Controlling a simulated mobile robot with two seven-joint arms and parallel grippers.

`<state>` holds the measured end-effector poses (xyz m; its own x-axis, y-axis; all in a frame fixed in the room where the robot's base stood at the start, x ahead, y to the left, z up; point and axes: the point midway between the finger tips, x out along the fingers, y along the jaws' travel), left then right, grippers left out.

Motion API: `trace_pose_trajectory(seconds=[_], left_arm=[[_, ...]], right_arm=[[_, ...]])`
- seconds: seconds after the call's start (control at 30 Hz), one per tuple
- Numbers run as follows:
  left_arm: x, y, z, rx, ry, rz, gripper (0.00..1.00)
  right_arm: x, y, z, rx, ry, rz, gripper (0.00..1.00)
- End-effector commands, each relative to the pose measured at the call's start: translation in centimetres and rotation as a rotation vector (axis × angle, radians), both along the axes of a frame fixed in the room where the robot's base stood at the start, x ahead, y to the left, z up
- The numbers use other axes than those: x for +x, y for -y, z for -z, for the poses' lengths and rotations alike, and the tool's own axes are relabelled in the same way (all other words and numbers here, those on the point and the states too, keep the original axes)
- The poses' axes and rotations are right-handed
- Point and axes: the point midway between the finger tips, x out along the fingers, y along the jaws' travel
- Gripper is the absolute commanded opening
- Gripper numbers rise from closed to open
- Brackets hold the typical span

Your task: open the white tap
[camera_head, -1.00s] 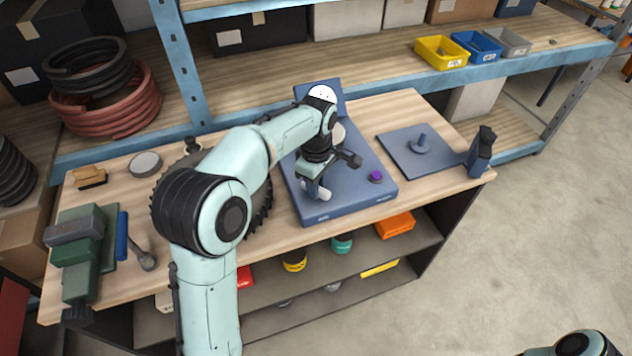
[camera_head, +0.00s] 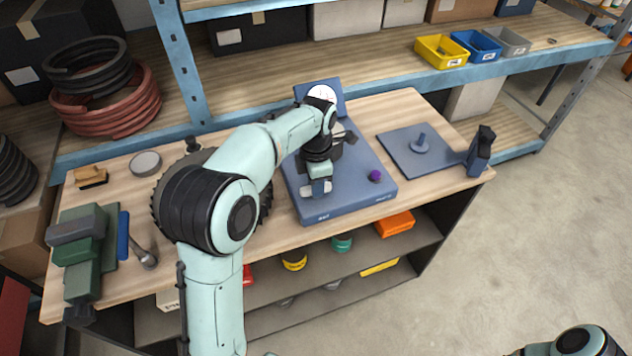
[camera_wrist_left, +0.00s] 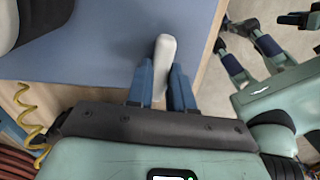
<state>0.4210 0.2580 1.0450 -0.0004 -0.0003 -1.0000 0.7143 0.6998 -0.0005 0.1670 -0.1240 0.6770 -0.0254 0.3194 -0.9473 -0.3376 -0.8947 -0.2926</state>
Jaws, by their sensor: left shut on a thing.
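The white tap's lever (camera_head: 316,188) shows at the front of a blue-grey panel box (camera_head: 345,205), partly hidden by my left gripper. My left gripper (camera_head: 318,182) reaches down over it. In the left wrist view the white lever (camera_wrist_left: 164,58) stands between the two blue fingers (camera_wrist_left: 162,85), its end sticking out past them. The fingers are shut on it. The tap's body and pivot are hidden. Blue fingers and pale green links (camera_wrist_left: 250,65), apparently of my right arm, show at the right of the wrist view; their opening is unclear.
The box also carries a purple knob (camera_head: 375,176) and an upright plate with a white dial (camera_head: 322,95). A blue plate with a peg (camera_head: 420,146) lies to the right. A green vise-like block (camera_head: 85,245) and large gear (camera_head: 165,200) are at left.

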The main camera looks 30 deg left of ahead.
Motion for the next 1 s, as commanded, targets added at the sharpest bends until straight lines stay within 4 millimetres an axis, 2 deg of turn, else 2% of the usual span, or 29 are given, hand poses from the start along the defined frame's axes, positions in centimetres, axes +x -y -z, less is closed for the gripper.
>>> trace_pose_trajectory(seconds=[0.3, 0.77, 0.8, 0.87, 1.0], left_arm=[[0.09, 0.01, -0.11, 0.000, 0.004, -0.093, 0.00], [0.10, -0.01, -0.12, 0.000, 0.004, -0.107, 0.00], [0.10, -0.01, -0.12, 0.000, 0.004, -0.107, 0.28], [0.09, -0.02, -0.11, -0.001, 0.003, -0.107, 0.47], [0.06, -0.01, -0.07, 0.000, 0.003, -0.106, 0.47]], right_arm=[[0.08, 0.00, -0.07, 0.000, 0.001, 0.000, 0.43], [0.08, 0.00, -0.08, 0.000, 0.001, 0.000, 0.43], [0.09, 0.01, -0.08, 0.000, 0.001, 0.000, 0.43], [0.10, 0.00, -0.08, 0.000, 0.001, 0.000, 0.43], [0.08, 0.00, -0.07, 0.000, 0.001, 0.000, 0.43]])
